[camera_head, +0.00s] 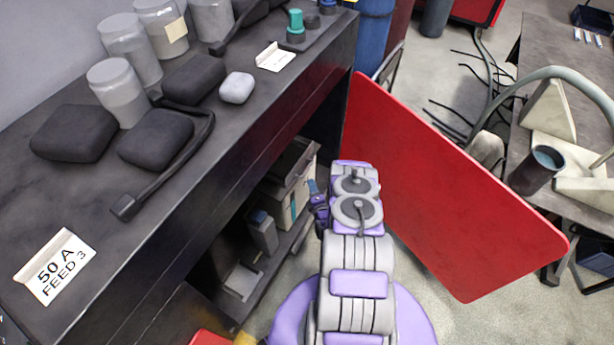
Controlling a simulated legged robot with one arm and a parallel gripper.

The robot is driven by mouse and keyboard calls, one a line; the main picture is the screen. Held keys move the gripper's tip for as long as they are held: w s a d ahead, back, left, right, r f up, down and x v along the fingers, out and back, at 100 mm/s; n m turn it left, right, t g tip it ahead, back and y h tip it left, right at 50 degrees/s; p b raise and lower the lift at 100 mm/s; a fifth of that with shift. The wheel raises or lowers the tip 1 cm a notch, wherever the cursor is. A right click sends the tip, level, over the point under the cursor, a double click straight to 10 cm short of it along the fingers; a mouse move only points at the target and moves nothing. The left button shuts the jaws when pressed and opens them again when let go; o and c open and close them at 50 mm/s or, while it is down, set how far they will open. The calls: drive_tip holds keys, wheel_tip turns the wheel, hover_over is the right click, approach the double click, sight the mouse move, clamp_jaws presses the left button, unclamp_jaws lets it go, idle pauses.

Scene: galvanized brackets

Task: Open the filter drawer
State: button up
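No part is clearly marked as the filter drawer. The dark bench (258,98) on the left has a black front with long horizontal seams (205,207), and I cannot tell which panel is a drawer. Below it is an open compartment with a shelf (262,275). My arm reaches forward from the bottom centre. My gripper (318,205) is a small purple and dark shape at its far end, beside the bench's open compartment. Its fingers are too small and partly hidden to tell open from shut. I see nothing held.
A large red panel (440,190) stands tilted just right of my arm. Grey jars (117,92), dark pads (155,138) and a label card (55,266) are on the bench top. A grey table (560,75) with a dark cup (537,170) stands at right. Cables lie on the floor behind.

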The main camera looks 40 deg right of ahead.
drive_tip(key=b+x, duration=0.2)
drive_tip(key=x, duration=0.6)
drive_tip(key=shift+w, duration=0.35)
drive_tip(key=shift+d+f, duration=0.15)
drive_tip(key=shift+d, duration=0.1)
drive_tip(key=shift+a, duration=0.1)
clamp_jaws()
